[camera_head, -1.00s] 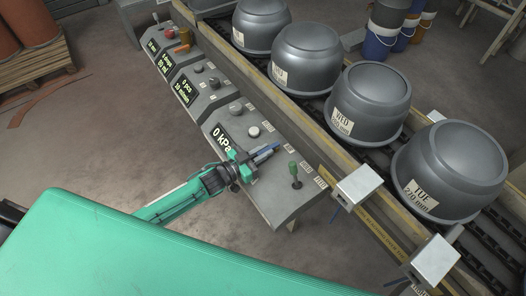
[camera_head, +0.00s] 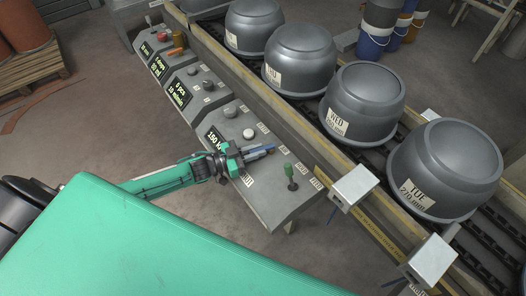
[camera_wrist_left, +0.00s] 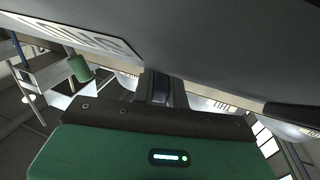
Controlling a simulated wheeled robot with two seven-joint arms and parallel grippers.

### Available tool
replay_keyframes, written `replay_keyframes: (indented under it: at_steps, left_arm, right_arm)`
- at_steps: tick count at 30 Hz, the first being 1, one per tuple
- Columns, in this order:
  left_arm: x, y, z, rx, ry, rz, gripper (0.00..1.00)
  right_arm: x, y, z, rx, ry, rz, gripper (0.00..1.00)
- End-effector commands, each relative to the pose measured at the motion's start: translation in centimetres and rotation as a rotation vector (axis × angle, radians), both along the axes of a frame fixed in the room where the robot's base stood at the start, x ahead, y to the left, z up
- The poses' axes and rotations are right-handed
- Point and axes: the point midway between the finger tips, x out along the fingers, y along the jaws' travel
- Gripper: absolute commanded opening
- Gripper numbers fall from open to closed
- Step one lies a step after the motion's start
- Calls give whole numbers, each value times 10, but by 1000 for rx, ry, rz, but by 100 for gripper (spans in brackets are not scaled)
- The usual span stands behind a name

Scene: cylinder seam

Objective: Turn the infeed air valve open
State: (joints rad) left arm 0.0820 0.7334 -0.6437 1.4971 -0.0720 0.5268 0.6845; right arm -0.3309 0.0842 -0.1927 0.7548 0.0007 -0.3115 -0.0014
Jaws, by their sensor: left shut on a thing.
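In the head view my left gripper (camera_head: 246,154) is at the sloping front of the grey control console (camera_head: 265,205). It is shut on a blue valve handle (camera_head: 264,149), whose end sticks out past the fingers; the fingers hide the rest. The dark display (camera_head: 216,138) beside it reads about 150 kPa. In the left wrist view the closed fingers (camera_wrist_left: 155,85) reach to the grey console surface (camera_wrist_left: 220,40), with a white label nearby. My right gripper is not in view.
Behind the console, a conveyor carries large grey pots (camera_head: 445,165). Open floor lies left of the console.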

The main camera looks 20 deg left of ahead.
Motion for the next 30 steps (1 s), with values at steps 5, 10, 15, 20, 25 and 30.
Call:
replay_keyframes:
  at_steps: [5,10,15,20,25,30]
  left_arm:
    - [0,0,-1,1,2,0,0]
    - [0,0,0,1,2,1,36]
    - [0,0,0,0,1,1,36]
    - [-1,1,-1,1,2,1,36]
    - [-14,15,-3,4,4,2,36]
    - [-38,38,-3,4,5,1,36]
  right_arm:
    - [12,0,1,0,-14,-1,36]
    - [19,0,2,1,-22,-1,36]
    - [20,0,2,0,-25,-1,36]
    - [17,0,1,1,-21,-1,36]
    - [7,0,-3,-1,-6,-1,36]
    - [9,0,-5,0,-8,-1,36]
